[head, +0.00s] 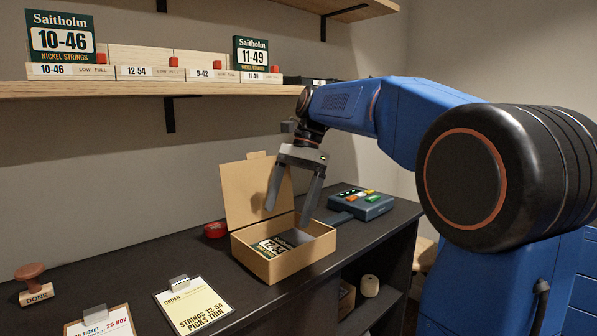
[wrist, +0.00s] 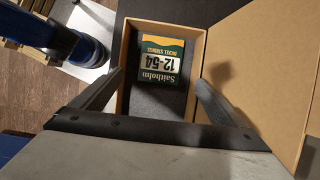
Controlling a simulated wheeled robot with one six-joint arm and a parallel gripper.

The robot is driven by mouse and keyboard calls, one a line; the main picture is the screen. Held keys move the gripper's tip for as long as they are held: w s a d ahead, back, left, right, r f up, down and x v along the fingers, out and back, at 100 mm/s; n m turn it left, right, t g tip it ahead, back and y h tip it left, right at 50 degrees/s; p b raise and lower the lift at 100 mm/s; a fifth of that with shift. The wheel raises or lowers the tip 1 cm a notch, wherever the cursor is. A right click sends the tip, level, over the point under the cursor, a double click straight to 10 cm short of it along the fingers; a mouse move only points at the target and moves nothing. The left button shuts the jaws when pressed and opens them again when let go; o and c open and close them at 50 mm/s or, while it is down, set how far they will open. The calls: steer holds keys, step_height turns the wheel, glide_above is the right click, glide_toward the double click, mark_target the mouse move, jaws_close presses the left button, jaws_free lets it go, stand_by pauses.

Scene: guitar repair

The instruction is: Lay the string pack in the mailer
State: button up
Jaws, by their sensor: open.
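The mailer (head: 300,262) is an open cardboard box on the dark bench, with its lid raised at the back. A string pack marked 12-54 (head: 272,247), dark green with a yellow band, lies inside it. In the wrist view the pack (wrist: 160,58) lies flat on the dark mailer floor, towards the upper end. My gripper (head: 292,215) is above the mailer with its jaws apart and nothing between them. In the wrist view its fingers (wrist: 158,88) stand either side of the box, apart from the pack.
A ticket card (head: 100,325) and a "DONE" stamp (head: 33,285) lie left. A red item (head: 215,229) and a blue case (head: 361,203) flank the mailer. The shelf (head: 200,90) holds 10-46 and 11-49 packs.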

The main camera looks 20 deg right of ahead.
steer(key=v, duration=0.9)
steer(key=shift+r, duration=0.35)
steer(key=shift+d, duration=0.1)
